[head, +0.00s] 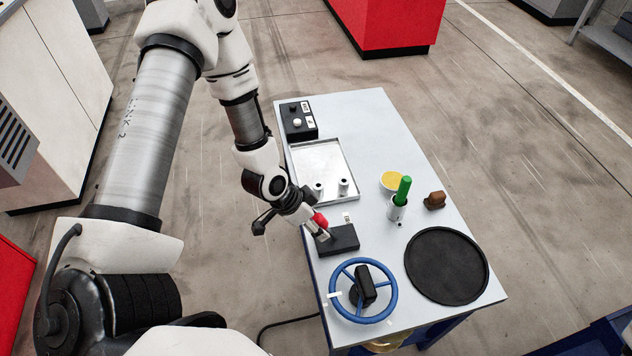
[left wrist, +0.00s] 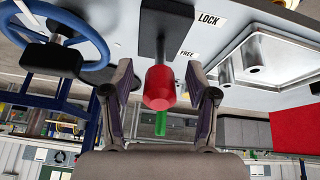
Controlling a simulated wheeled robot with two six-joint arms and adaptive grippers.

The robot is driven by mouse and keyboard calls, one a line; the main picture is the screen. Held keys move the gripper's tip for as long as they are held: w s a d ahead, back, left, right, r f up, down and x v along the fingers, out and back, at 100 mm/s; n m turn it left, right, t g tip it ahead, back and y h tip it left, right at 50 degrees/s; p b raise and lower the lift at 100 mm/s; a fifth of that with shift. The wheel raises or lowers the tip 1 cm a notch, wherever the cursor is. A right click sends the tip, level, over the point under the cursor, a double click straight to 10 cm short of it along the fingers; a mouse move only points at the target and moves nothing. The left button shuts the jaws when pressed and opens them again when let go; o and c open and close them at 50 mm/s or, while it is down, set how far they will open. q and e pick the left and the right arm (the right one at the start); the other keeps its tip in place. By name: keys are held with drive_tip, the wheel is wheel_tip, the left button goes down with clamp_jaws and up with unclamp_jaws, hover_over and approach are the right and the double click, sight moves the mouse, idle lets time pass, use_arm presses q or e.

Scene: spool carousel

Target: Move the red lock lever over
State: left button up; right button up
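The red lock lever's knob (head: 320,219) stands at the black lever base (head: 343,240) near the table's left edge. In the left wrist view the red knob (left wrist: 160,86) hangs from the dark base (left wrist: 168,22), with the labels LOCK (left wrist: 208,20) and FREE (left wrist: 188,54) beside it. The knob is nearer FREE. My left gripper (head: 316,228) is at the lever. In the left wrist view its fingers (left wrist: 159,75) are apart, one on each side of the knob, with a gap showing on both sides. My right gripper is in neither view.
A blue handwheel (head: 393,304) stands close in front of the lever base. A metal tray (head: 326,147) lies behind it.

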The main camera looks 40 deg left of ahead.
use_arm(q)
drive_tip(key=shift+w+r, duration=0.15)
drive_tip(key=v, duration=0.7)
drive_tip(key=shift+s, duration=0.25)
drive_tip(key=shift+a, duration=0.15)
